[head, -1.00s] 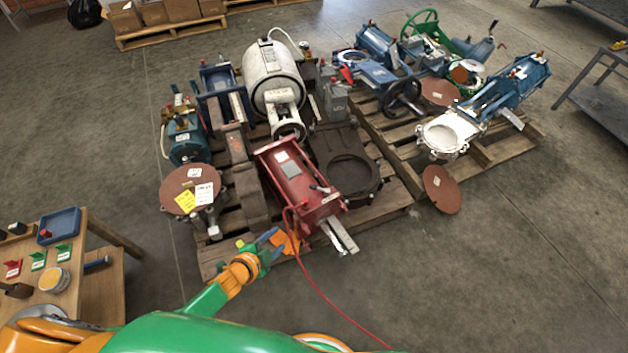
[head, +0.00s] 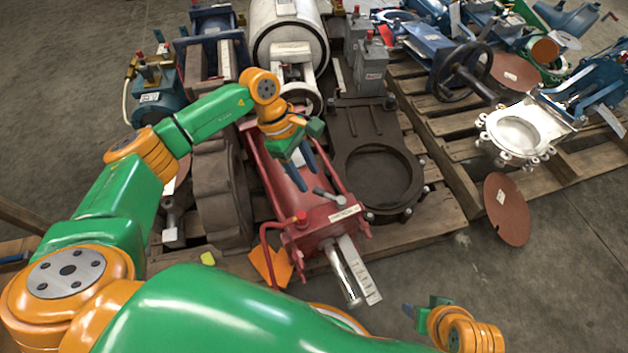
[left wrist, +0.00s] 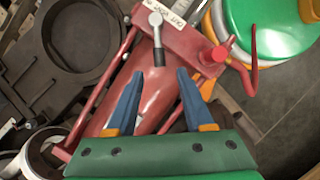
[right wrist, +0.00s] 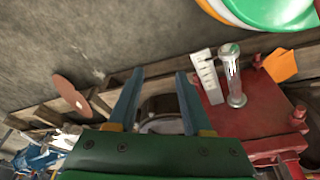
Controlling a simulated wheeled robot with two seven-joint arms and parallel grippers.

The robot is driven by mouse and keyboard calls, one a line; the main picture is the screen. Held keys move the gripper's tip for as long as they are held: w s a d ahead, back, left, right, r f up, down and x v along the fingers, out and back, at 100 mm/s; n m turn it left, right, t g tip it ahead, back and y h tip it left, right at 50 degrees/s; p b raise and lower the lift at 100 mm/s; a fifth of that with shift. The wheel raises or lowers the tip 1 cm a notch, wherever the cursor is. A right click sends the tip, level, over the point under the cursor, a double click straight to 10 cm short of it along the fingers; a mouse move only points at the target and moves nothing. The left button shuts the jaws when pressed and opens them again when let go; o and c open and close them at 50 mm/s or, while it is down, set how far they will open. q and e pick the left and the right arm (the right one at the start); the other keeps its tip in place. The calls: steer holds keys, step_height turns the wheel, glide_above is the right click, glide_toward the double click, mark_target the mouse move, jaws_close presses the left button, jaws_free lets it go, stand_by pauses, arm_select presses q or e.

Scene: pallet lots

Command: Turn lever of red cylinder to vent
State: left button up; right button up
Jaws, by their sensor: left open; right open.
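The red cylinder (head: 275,180) lies on a pallet, with a grey lever (head: 328,196) on its near end block. In the left wrist view the lever (left wrist: 157,45) lies just beyond my fingertips, between their lines. My right gripper (right wrist: 160,74) is open and empty, low at the right in the head view (head: 422,309), apart from the cylinder.
A red hose or bar (head: 266,240) and an orange tag (head: 270,265) are at the cylinder's near left. A chrome rod (head: 343,275) sticks out at the front. A dark valve plate (head: 385,150) lies right of the cylinder. The floor at lower right is clear.

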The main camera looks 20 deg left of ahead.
mark_target(314, 188)
arm_select(q)
steer(key=x, duration=0.3)
steer(key=shift+b, duration=0.3)
steer(key=shift+d+f, duration=0.15)
jaws_close()
arm_select(e)
step_height(314, 188, up, 2)
steer(key=shift+w+r+t, duration=0.1)
steer(key=shift+t, duration=0.2)
stand_by(0.5)
